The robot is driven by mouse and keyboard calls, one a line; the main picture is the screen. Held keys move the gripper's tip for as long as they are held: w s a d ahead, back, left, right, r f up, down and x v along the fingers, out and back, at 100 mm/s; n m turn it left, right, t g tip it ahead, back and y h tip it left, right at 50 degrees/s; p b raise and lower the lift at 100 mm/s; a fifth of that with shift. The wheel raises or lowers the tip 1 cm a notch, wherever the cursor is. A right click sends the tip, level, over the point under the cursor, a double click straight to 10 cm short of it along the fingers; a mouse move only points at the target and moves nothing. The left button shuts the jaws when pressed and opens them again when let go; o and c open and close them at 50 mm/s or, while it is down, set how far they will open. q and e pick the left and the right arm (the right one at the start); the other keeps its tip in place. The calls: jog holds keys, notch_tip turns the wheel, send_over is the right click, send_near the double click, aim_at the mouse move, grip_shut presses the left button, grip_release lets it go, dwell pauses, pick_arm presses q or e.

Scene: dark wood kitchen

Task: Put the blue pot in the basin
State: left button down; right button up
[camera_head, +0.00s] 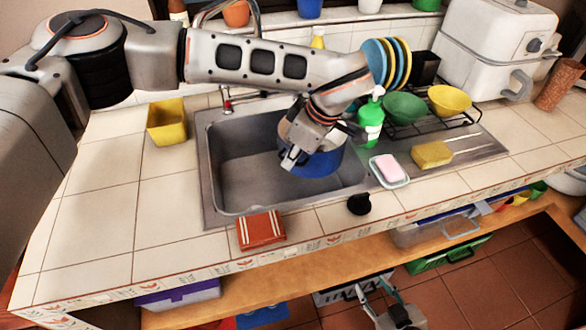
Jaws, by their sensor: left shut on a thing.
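The blue pot (322,168) is at the right part of the metal basin (240,180), within its outline. Whether it rests on the basin floor or hangs above it, I cannot tell. My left gripper (292,157) reaches down from above and is shut on the pot's near left side. My wrist and forearm hide the pot's upper part and some of the basin's back edge. My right gripper (376,290) is low at the bottom of the view, in front of the counter, with its fingers apart and empty.
A yellow container (167,122) stands left of the basin. A green bottle (370,122), a pink soap on a dish (389,170), a yellow sponge (431,154) and a dish rack with bowls (405,107) are on the right. An orange cloth (261,230) lies at the front edge.

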pick_arm(q)
jog(key=shift+f, duration=2.05)
jog(key=shift+f, duration=0.35)
jog(key=c, duration=2.2)
grip_release()
jog(key=shift+o, duration=0.2)
jog(key=shift+r, duration=0.25)
jog(key=v, duration=1.2)
jog(key=shift+r+b, duration=0.25)
jog(key=shift+b, duration=0.15)
